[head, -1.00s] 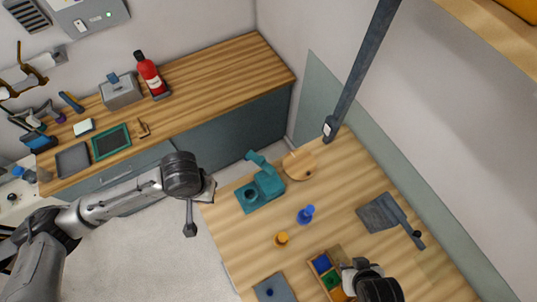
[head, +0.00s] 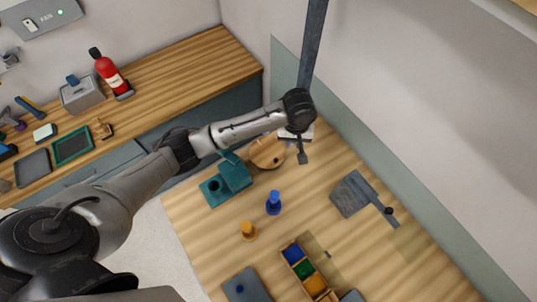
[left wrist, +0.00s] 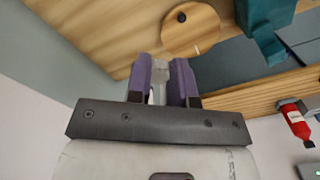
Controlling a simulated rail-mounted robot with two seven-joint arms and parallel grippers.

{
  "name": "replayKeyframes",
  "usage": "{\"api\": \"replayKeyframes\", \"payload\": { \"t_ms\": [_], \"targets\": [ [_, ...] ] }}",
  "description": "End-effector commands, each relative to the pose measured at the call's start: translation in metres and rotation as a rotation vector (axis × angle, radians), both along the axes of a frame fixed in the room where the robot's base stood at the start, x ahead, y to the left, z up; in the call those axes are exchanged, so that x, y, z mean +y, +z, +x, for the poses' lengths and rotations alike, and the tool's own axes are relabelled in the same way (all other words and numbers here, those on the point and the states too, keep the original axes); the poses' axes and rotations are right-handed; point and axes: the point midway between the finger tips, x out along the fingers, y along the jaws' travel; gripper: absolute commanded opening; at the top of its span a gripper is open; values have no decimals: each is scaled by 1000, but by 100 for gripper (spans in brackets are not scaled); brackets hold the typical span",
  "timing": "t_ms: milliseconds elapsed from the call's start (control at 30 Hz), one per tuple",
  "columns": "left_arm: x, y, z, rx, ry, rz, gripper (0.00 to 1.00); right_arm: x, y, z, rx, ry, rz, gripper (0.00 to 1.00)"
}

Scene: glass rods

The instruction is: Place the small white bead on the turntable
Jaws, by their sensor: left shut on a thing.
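The turntable appears to be the round wooden disc (head: 264,151) with a dark knob, beside the teal stand at the table's back. It also shows at the top of the left wrist view (left wrist: 205,35). My left gripper (head: 302,157) hangs close to the disc's right in the head view; its fingertips are hidden there. In the left wrist view its purple fingers (left wrist: 161,75) are shut on a small pale thing (left wrist: 161,70), which may be the white bead. The thing is apart from the disc in that picture. I cannot make out a separate bead elsewhere.
A teal stand (head: 228,180) is just left of the disc. A blue piece (head: 273,204), a yellow piece (head: 249,231) and a compartment box (head: 292,253) stand nearer. A grey pan-like tool (head: 350,194) lies to the right. A dark post (head: 312,45) rises behind.

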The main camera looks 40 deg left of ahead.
Motion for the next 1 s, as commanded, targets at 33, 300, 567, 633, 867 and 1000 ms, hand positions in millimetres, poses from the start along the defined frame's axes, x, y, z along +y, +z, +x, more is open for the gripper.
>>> {"api": "replayKeyframes", "payload": {
  "t_ms": [33, 300, 567, 633, 867, 1000],
  "targets": [
    [0, -21, 12, 4, 65, -4, 0, 0, -17, 0, 0, 1, -1, 43],
    [6, -66, 44, 2, 292, 1, 0, -3, -41, 1, -2, 6, -9, 43],
    [44, -93, 32, 2, 332, 6, 0, -3, -34, 1, -1, 6, -9, 43],
    [58, -102, 26, 2, 331, 6, 0, -3, -32, 1, -2, 6, -9, 43],
    [95, -126, 10, 2, 328, 4, 0, -2, -26, 1, -2, 4, -5, 43],
    [107, -136, 5, 0, 327, 3, 0, -1, -25, 0, -1, 1, -2, 43]
  ]
}}
